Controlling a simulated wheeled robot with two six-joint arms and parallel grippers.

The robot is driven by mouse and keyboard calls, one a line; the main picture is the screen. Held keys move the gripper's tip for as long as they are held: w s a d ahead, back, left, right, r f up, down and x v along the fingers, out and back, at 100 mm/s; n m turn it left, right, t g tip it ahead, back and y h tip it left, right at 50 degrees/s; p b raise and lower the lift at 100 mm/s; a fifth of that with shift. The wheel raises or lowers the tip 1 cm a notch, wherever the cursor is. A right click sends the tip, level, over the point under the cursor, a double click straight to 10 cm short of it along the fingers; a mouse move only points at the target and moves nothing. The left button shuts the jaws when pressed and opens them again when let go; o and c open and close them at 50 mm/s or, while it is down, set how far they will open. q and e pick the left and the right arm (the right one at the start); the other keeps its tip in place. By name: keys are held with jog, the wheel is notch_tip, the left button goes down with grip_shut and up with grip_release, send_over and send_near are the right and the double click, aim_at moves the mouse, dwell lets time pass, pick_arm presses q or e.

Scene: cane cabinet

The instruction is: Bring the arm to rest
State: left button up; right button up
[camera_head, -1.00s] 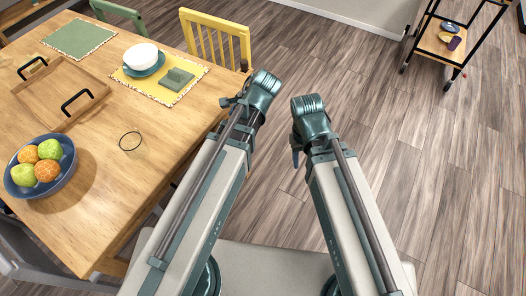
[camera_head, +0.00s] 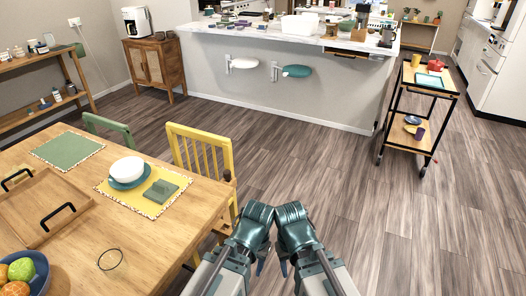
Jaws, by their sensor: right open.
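My two arms rise from the bottom edge, pale links with teal joints, folded side by side. The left arm's joint (camera_head: 254,226) and the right arm's joint (camera_head: 294,226) are close together, and I cannot tell whether they touch. Of my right gripper (camera_head: 284,266) only a small dark part shows beside its arm; it is open, and nothing shows in it. My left gripper (camera_head: 263,264) is mostly hidden behind its arm, with just a dark tip in view.
The wooden table (camera_head: 140,250) stands left, with a bowl of fruit (camera_head: 22,272), a tray (camera_head: 50,205) and a white bowl (camera_head: 127,168). A yellow chair (camera_head: 200,150) stands near the arms. A cart (camera_head: 412,140) is at the right. Open floor (camera_head: 370,220) lies between.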

notch_tip(320, 180, up, 12)
jog(key=p, duration=1.1)
jog(key=shift+r, duration=0.25)
